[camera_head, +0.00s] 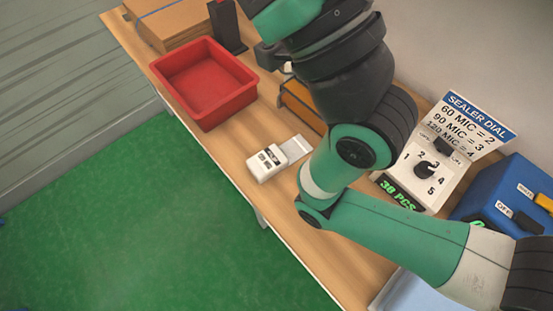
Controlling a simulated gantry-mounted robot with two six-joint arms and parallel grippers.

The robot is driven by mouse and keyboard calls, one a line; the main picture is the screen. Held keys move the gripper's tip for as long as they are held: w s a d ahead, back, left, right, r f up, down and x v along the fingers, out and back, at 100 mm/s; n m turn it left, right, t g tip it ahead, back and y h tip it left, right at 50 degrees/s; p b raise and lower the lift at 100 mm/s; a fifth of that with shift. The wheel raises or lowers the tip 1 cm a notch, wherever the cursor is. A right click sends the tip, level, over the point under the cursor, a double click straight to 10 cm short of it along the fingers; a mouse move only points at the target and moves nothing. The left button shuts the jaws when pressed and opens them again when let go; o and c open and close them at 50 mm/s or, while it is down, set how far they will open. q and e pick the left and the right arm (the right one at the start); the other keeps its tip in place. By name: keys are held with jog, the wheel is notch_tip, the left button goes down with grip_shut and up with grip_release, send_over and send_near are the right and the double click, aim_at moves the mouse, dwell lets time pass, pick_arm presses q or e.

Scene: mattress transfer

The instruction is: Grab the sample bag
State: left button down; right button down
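I cannot make out the sample bag for certain. A pale blue flat sheet-like thing (408,292) lies at the near right of the bench, partly under my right arm and cut off by the bottom edge; I cannot tell whether it is the bag. A small white gauge-like device (268,163) with a pale flat strip (297,147) at its far side lies on the wooden bench (215,143). My green and black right arm comes in from the right and bends up over the bench. No fingertips of my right gripper show. My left gripper is out of view.
An empty red bin (204,82) and stacked cardboard (178,22) stand at the far left. A black upright stand (226,27) is beside them. A sealer dial panel (437,150) and blue machine (510,195) stand right. An orange-brown box (302,105) is partly behind my arm.

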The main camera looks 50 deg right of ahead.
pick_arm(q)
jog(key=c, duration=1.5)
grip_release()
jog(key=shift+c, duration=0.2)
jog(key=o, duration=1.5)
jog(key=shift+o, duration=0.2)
